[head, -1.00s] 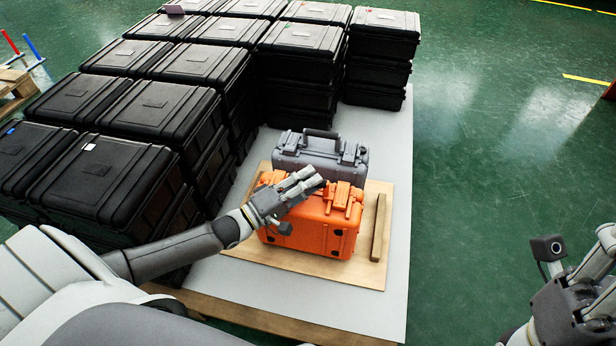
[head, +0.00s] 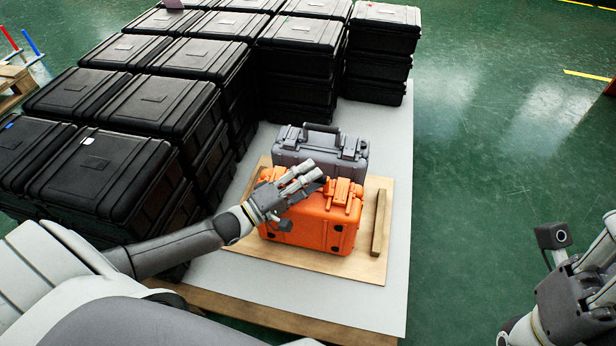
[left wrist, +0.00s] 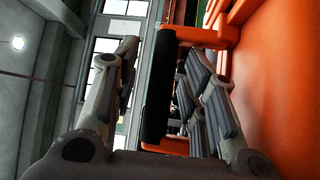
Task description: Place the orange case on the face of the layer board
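The orange case (head: 310,228) stands upright on a tan wooden board (head: 352,270), directly in front of a grey case (head: 318,152). My left gripper (head: 312,178) is over the top of the orange case and hides much of its handle in the head view. In the left wrist view, the black handle bar (left wrist: 158,90) lies between the open fingers of my left gripper (left wrist: 160,95), with gaps beside it. The case's orange side (left wrist: 275,80) fills the right. My right gripper (head: 580,300) is at the lower right edge, away from the cases; its fingertips are not clear.
A wooden strip (head: 381,222) lies on the board's right side. The board rests on a white sheet (head: 396,150) over a pallet. Stacked black cases (head: 105,170) crowd the left and back. Green floor (head: 470,200) is clear to the right.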

